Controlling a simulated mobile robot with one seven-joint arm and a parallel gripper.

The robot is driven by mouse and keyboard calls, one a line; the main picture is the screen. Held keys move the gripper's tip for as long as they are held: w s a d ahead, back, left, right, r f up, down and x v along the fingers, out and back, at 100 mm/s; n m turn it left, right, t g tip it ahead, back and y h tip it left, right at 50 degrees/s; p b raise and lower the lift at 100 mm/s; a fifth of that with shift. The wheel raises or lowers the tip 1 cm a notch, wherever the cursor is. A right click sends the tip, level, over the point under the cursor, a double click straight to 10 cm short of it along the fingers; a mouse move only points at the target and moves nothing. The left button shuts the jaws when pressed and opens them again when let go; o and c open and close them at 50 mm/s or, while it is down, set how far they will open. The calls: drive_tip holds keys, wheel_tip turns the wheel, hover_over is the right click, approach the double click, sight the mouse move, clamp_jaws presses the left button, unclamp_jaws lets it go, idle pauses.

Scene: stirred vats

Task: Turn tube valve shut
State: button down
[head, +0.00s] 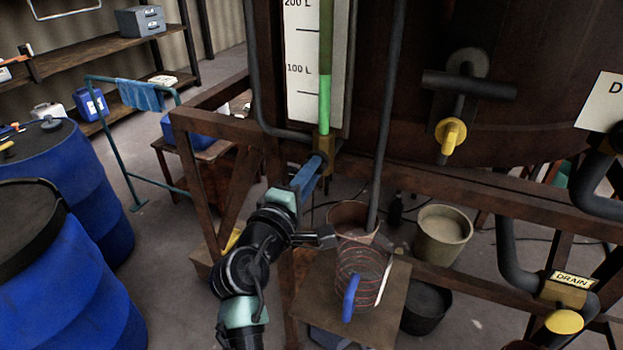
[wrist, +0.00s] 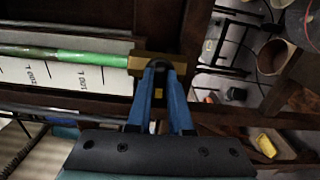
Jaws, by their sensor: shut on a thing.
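The sight tube (head: 325,90) holds green liquid and runs down a white scale to a brass valve block (head: 326,143) at its foot. In the wrist view the brass valve block (wrist: 141,62) lies just past my fingertips, and the tube (wrist: 95,60) runs off to the left. My gripper (head: 314,166) reaches the block from below left. Its blue fingers (wrist: 160,68) are shut on the valve handle (wrist: 158,72), a small dark piece at the block. The fingers hide most of the handle, so its exact angle cannot be told.
A rusty frame beam (head: 440,183) runs below the vat. A yellow-handled valve (head: 451,135) is farther right. Blue drums (head: 62,265) stand left. Open floor lies between the drums and frame.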

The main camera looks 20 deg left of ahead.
drive_tip(key=shift+m, duration=0.3)
idle(0.4)
drive_tip(key=c, duration=0.8)
unclamp_jaws()
drive_tip(key=shift+s, duration=0.1)
drive_tip(key=s+b, duration=0.1)
drive_tip(key=s, duration=0.5)
drive_tip(key=s+b, duration=0.1)
drive_tip(key=s, duration=0.5)
drive_tip(key=shift+s+a, duration=0.2)
drive_tip(key=shift+s, duration=0.2)
